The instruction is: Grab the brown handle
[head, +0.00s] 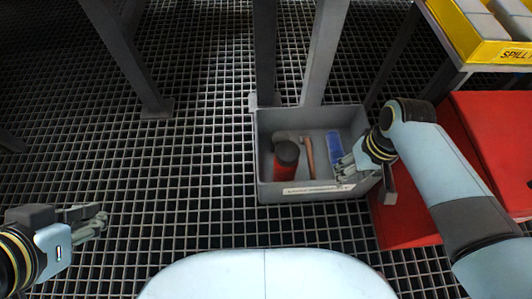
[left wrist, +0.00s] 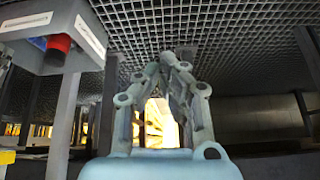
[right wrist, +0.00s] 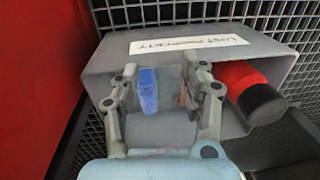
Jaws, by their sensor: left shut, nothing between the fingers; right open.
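A brown handle (head: 308,155) stands or leans inside a grey bin (head: 262,150), between a red cylinder with a dark top (head: 286,165) and a blue object (head: 335,146). In the right wrist view, part of the brown handle (right wrist: 184,97) shows beside a finger, which partly hides it. My right gripper (head: 344,169) is open at the bin's front right rim. Its fingers (right wrist: 160,85) point into the bin, with the blue object (right wrist: 148,90) between them in view. My left gripper (head: 102,222) is shut and empty, far left of the bin. Its fingertips (left wrist: 172,62) meet in the left wrist view.
The bin carries a white label on its front wall (right wrist: 190,40). Red boxes (head: 405,215) stand close on its right, and a yellow spill tray (head: 470,35) lies on a shelf at upper right. Grey posts (head: 265,60) rise behind the bin.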

